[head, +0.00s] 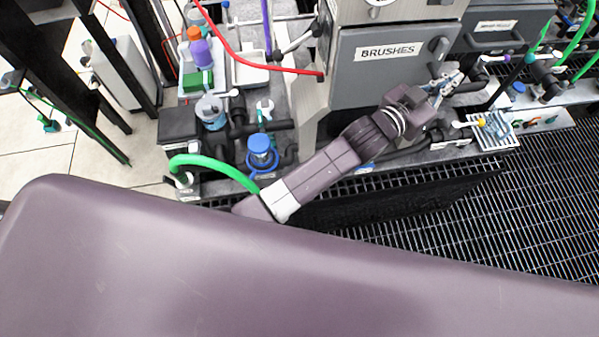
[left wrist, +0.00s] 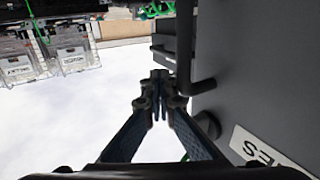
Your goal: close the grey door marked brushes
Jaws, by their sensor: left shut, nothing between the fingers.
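The grey door (head: 375,80) carries a white BRUSHES label (head: 388,50) and a dark knob (head: 438,46) near its right edge. I cannot tell whether it is fully shut or slightly ajar. In the left wrist view the grey door (left wrist: 240,75) fills the right side, with part of its label (left wrist: 262,152) and its knob (left wrist: 207,125). My left gripper (head: 451,80) is at the door's lower right corner in the head view; its fingertips (left wrist: 160,78) are together and empty, left of the door face. I cannot tell whether they touch it. My right gripper is not in view.
A grey drawer (head: 497,33) is right of the door. A red hose (head: 250,58) crosses to the cabinet's left side. Below stand a blue-capped jar (head: 261,152), a green hose (head: 215,163) and black pipes. A white striped rack (head: 494,131) is at the right, above floor grating (head: 535,190).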

